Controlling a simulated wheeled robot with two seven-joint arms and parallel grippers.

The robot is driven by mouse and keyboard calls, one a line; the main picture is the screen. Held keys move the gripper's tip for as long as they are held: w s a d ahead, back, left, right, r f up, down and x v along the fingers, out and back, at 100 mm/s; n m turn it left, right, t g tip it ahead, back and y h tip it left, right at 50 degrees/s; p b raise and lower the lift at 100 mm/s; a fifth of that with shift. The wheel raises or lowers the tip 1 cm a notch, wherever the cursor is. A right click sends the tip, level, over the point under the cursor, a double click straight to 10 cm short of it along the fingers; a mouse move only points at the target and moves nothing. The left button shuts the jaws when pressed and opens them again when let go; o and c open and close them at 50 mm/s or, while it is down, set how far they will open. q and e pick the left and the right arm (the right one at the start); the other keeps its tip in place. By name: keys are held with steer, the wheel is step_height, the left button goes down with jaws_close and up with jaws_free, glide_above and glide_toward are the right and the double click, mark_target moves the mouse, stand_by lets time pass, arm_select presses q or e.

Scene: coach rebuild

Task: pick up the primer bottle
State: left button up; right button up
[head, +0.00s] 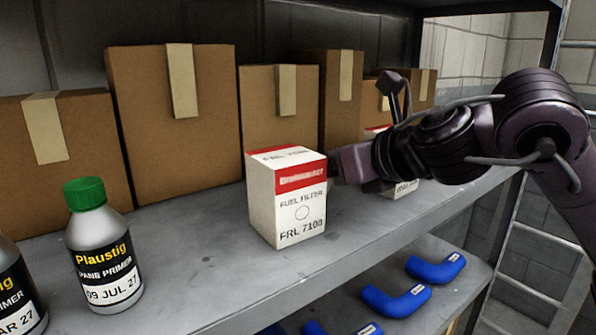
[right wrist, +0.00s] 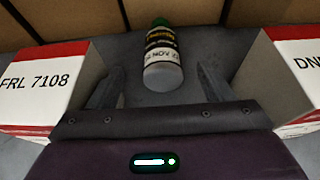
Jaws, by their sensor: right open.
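A primer bottle with a green cap and dark label (right wrist: 163,52) stands in the right wrist view, ahead of my right gripper (right wrist: 160,78). The gripper's two fingers are spread open, one on each side of the bottle's lower part, with gaps on both sides. Its date label reads NOV, partly unclear. In the head view this bottle is hidden. There my right gripper (head: 345,165) is mostly hidden behind a fuel filter box. Another primer bottle (head: 100,250), dated 09 JUL 27, stands at the left, with a third (head: 15,295) cut by the edge. My left gripper is not seen.
The fuel filter box FRL 7108 (head: 287,212) stands left of my gripper, close by. Another red-and-white box (right wrist: 297,75) stands on its right. Brown cartons (head: 175,130) line the shelf's back. Blue hoses (head: 395,300) lie on the shelf below.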

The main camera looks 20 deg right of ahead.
steer(key=shift+x, duration=1)
steer(key=p+x, duration=0.2)
steer(key=x, duration=0.2)
steer(key=shift+w+f+p, duration=0.3)
steer(key=shift+p, duration=0.05)
steer(key=shift+w+a+f, duration=0.1)
steer(key=shift+w+f, duration=0.05)
steer(key=shift+w, duration=0.1)
steer(key=shift+s, duration=0.15)
steer(key=c, duration=1.2)
steer(key=shift+c, duration=0.2)
